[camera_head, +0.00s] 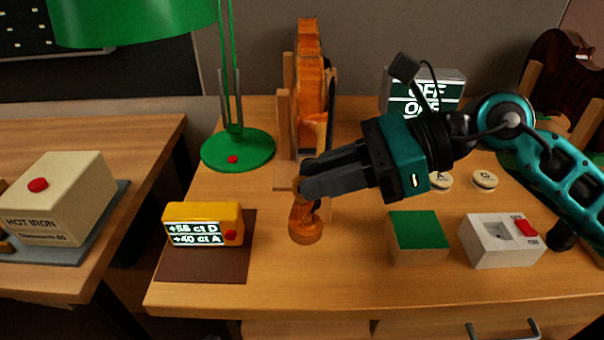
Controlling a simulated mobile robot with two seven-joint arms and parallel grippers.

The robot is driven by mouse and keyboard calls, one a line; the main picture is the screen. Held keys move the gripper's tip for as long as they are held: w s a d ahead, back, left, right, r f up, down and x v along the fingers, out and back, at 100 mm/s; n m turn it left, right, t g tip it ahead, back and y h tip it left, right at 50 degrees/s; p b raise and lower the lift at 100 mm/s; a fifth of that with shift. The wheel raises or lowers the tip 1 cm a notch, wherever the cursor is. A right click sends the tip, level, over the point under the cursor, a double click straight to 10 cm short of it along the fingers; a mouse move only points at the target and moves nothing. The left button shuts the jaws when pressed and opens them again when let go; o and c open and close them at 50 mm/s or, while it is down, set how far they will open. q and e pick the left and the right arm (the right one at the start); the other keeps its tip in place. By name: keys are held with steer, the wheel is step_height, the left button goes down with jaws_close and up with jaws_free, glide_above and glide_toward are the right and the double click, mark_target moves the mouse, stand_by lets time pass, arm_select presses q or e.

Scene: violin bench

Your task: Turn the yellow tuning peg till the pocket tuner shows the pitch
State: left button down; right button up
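The orange-brown violin (310,80) stands on edge in a wooden holder, its scroll (306,230) toward me. My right gripper (304,182) comes in from the right, with its dark fingertips at the neck and pegbox, just above the scroll. The fingers look close together, but I cannot tell whether they grip anything. No yellow tuning peg can be made out; the fingers cover part of the pegbox. The yellow pocket tuner (203,211) stands left of the scroll; its display appears to read "+58 ct D" and "+40 ct A". My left gripper is not in view.
A green lamp (238,150) stands behind the tuner. A green-topped block (418,230), a white box with a red switch (490,248) and round labelled tins (484,179) lie right. A display reading "OFF" (456,90) stands behind. A hot iron box (60,195) is on the left table.

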steer(key=shift+x, duration=1.45)
steer(key=shift+c, duration=0.2)
jaws_close()
